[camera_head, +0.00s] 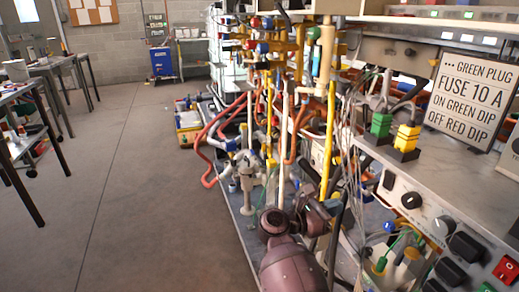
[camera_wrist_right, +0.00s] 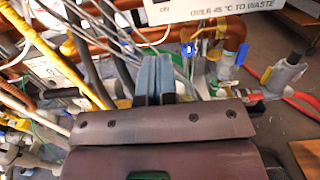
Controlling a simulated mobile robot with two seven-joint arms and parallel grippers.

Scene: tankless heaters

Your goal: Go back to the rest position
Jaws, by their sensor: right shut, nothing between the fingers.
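My right gripper (camera_wrist_right: 154,78) shows in the right wrist view with its two blue-grey fingers side by side, shut and empty. Pipes, cables and small fittings lie beyond the fingertips. In the head view my mauve right arm comes up from the bottom centre, and its wrist and gripper (camera_head: 322,208) are close to the pipes and hanging cables of the heater bench. Fine contact with the cables cannot be told. My left gripper is not in view.
The bench with a control panel (camera_head: 440,225), green plug (camera_head: 381,124), yellow plug (camera_head: 406,137) and sign (camera_head: 472,98) fills the right. Red hoses (camera_head: 205,150) bulge toward the aisle. The concrete floor (camera_head: 140,190) is clear at centre left. Tables (camera_head: 40,70) stand far left.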

